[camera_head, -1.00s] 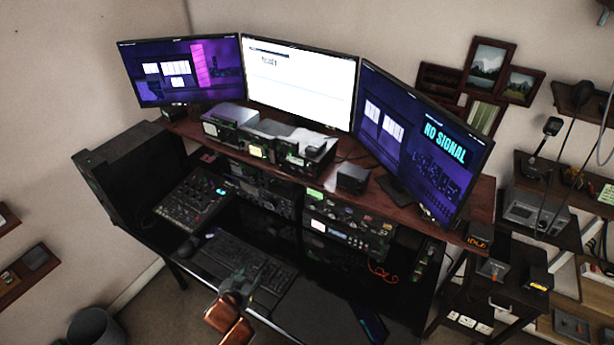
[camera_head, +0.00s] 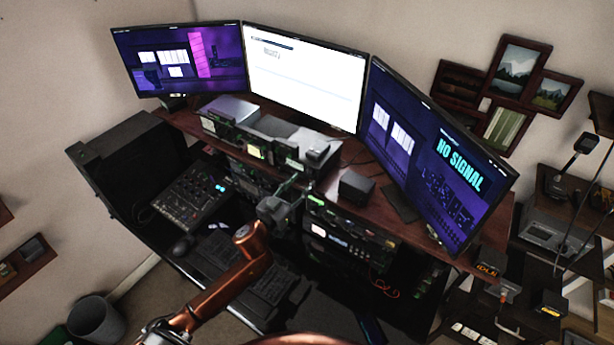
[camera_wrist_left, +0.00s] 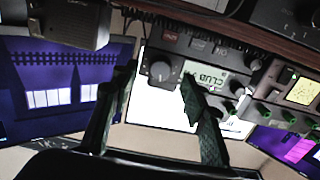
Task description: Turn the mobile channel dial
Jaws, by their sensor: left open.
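A round dark knob (camera_wrist_left: 161,72) sits on the front of a radio with a lit display (camera_wrist_left: 205,76) in the left wrist view. That view is upside down. I cannot read a label naming the knob as the mobile channel dial. My left gripper (camera_wrist_left: 158,76) is open, its two dark fingers on either side of the knob. I cannot tell whether they touch it. In the head view my left gripper (camera_head: 287,192) is at the front of the shelf, below the right-hand radio (camera_head: 312,150). The knob is too small to make out there. My right gripper is not in view.
A small dark box (camera_head: 356,187) stands right of the radios, also near in the wrist view (camera_wrist_left: 62,22). Below the shelf are rack units (camera_head: 345,238), a mixer (camera_head: 195,192) and a keyboard (camera_head: 225,262). Three monitors, including a white one (camera_head: 305,75), stand behind.

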